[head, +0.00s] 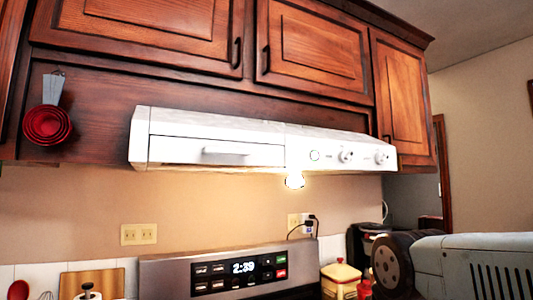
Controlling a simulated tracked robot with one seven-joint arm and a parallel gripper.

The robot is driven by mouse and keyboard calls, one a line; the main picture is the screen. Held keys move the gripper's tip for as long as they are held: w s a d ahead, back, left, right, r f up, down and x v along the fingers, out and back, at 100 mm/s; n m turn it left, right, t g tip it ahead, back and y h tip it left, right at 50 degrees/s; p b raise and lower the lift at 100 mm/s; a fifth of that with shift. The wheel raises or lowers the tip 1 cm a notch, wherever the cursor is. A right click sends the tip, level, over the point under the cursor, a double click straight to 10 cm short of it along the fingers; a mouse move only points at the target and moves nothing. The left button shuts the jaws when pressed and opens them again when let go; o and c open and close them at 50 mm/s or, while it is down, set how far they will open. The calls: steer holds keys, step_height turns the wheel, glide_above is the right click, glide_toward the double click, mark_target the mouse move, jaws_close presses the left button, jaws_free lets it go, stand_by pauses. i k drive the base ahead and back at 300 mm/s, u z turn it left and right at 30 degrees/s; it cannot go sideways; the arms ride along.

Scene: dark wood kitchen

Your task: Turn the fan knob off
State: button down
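A white range hood (215,128) is fixed under the wall cabinets in the head view. Two round white knobs are on the right of its front: a left knob (346,156) and a right knob (381,157). Their labels are too small to read, so I cannot tell which is the fan knob. A small green-ringed round mark (315,155) is left of the knobs. A grey-blue link of my arm with a dark joint is at the lower right, below the hood. My gripper is not in view.
Dark wood cabinets (320,45) are above the hood. A lit lamp (294,181) is under it. A stove panel (235,270) reading 2:39 stands below. Red measuring cups (47,124) hang at left. A yellow container (341,277) is near my arm. Space before the knobs looks clear.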

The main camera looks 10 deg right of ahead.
mark_target(344, 157)
steer(key=z, duration=0.6)
steer(key=k, duration=1.35)
steer(key=u, duration=0.6)
steer(key=i, duration=1)
steer(key=z, duration=0.05)
